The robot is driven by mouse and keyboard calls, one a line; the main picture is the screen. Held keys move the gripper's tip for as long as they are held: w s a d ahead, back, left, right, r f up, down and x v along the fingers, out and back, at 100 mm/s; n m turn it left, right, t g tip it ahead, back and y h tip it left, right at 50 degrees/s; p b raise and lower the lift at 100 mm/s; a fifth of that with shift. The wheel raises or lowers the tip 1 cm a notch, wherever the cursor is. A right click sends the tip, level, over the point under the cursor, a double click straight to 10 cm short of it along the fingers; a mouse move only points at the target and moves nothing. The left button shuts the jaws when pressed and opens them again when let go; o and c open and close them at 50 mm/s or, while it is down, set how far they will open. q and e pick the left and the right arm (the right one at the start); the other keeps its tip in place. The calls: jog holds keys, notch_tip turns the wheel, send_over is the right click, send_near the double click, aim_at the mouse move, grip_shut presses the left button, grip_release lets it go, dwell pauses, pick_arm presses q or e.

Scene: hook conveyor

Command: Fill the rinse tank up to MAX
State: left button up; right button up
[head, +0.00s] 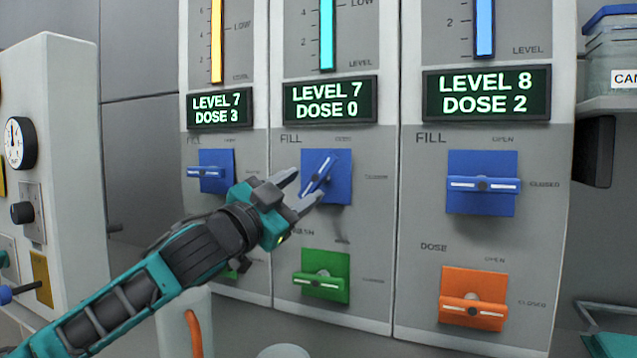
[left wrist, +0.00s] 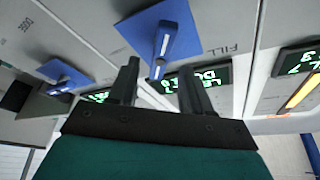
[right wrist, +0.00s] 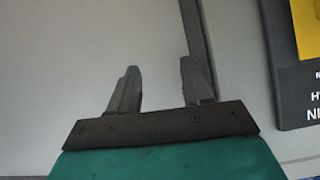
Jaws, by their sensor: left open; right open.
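The middle panel's blue FILL valve (head: 345,188) has its handle slanted, between the OPEN and CLOSED marks. Its screen (head: 330,102) reads LEVEL 7, DOSE 0, under a cyan level column (head: 327,30). The MAX mark is not in view. My left gripper (head: 303,188) is open at the handle's lower left; contact cannot be told. In the left wrist view the blue valve (left wrist: 182,20) and its handle lie just beyond the open fingers (left wrist: 160,80). My right gripper (right wrist: 160,75) is open and empty before a plain grey surface.
The left panel's screen (head: 220,108) reads LEVEL 7, DOSE 3. The right panel's screen (head: 487,94) reads LEVEL 8, DOSE 2. Its blue FILL valve (head: 482,200) and orange DOSE valve (head: 472,285) have level handles. A green valve (head: 325,262) sits below the middle FILL valve.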

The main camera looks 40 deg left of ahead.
aim_at(315, 178)
pick_arm(q)
jog(key=x, duration=0.3)
jog(key=shift+w+r, duration=0.15)
jog(key=shift+p+x, duration=0.35)
jog(key=shift+x, duration=0.5)
jog(key=shift+w+a, duration=0.1)
jog(key=shift+w, duration=0.35)
pick_arm(e)
jog(key=shift+d, duration=0.25)
pick_arm(q)
grip_shut()
pick_arm(e)
jog(key=shift+w+a+r, duration=0.1)
jog(key=shift+w+r, duration=0.05)
jog(key=shift+r, duration=0.2)
